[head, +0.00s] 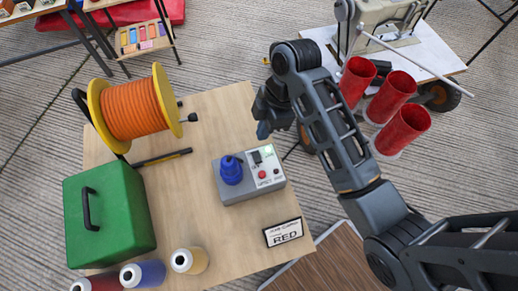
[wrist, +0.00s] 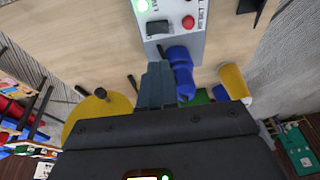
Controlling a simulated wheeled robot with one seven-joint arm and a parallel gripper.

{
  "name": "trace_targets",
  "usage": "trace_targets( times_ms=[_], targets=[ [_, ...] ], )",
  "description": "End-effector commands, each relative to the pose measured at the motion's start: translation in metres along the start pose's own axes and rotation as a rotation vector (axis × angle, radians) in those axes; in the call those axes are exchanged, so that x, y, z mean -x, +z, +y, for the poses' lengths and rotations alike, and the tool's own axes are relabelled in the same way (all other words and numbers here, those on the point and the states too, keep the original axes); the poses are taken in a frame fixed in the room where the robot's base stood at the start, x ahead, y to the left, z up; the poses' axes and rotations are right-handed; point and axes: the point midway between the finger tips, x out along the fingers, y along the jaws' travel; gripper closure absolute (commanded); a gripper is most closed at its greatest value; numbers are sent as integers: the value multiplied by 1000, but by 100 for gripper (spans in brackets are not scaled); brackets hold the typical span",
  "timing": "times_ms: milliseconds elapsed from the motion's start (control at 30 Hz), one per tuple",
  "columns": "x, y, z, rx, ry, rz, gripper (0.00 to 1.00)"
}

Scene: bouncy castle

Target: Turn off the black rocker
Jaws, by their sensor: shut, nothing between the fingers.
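The black rocker (head: 257,156) sits on the top of a grey control box (head: 240,196) on the wooden table; it also shows in the wrist view (wrist: 158,27). A green light (head: 268,151) glows beside it, and a red button (head: 262,174) is on the same face. A blue plug (head: 231,171) stands on the box's left part. My gripper (head: 263,132) is shut and empty, apart from the rocker, just beyond the box's far edge in the head view. In the wrist view its closed fingers (wrist: 158,68) show beside the blue plug, below the rocker.
An orange cable reel (head: 132,108) with yellow flanges and a green case (head: 108,216) stand on the left of the table. Red cylinders (head: 391,97) stand at the right.

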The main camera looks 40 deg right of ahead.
Motion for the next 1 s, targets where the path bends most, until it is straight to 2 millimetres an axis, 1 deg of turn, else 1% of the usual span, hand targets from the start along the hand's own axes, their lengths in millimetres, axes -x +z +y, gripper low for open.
trace_targets(
  times_ms=[33,100,300,500,700,1000],
  targets=[
    [-10,0,-2,0,-5,-1,100],
    [-24,0,-2,1,-6,-1,100],
    [-61,1,-2,0,-4,-1,100],
    [-85,8,-4,0,-2,-1,100],
    [-94,11,-4,1,-1,-1,100],
    [-94,11,-4,1,0,0,100]
  ],
)
